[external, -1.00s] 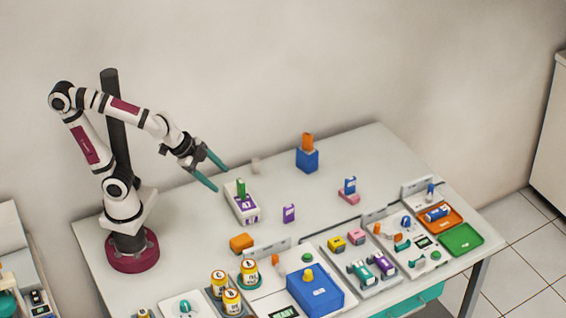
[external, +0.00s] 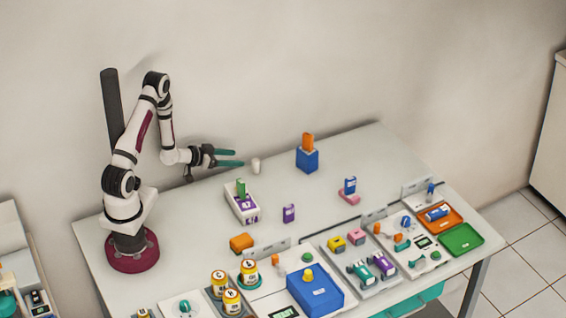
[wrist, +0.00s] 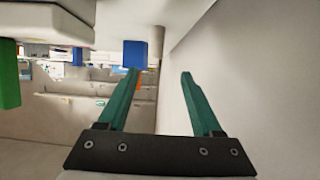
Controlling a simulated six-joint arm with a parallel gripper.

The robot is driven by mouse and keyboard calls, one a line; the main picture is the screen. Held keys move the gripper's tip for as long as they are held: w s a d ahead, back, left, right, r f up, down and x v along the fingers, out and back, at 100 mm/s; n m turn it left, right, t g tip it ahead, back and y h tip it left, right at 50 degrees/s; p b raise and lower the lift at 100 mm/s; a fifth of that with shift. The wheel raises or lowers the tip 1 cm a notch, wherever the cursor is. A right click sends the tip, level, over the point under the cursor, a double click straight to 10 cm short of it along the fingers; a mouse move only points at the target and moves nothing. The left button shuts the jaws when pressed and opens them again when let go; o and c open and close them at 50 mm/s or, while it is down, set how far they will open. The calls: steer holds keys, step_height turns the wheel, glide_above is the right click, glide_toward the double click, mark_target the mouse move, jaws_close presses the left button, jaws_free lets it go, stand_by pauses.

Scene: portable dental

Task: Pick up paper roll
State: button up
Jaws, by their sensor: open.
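The paper roll, seemingly the small off-white cylinder (external: 256,167), stands upright near the back edge of the table. My gripper (external: 241,158) is open and empty, with its two teal fingers pointing right. In the external view the fingertips are just left of the roll and do not appear to touch it. In the wrist view my gripper (wrist: 159,74) shows its fingers spread apart with nothing held between them.
A blue block with an orange piece (external: 307,159) stands to the right of the roll. A white box with a green piece (external: 243,206) stands in front-left of it. The wall is close behind. The tabletop (external: 288,182) between these is clear.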

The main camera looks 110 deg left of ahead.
mark_target(256, 160)
steer(key=x, duration=0.9)
steer(key=shift+w+d+f, duration=0.2)
steer(key=shift+w+f, duration=0.05)
steer(key=shift+w, duration=0.1)
jaws_close()
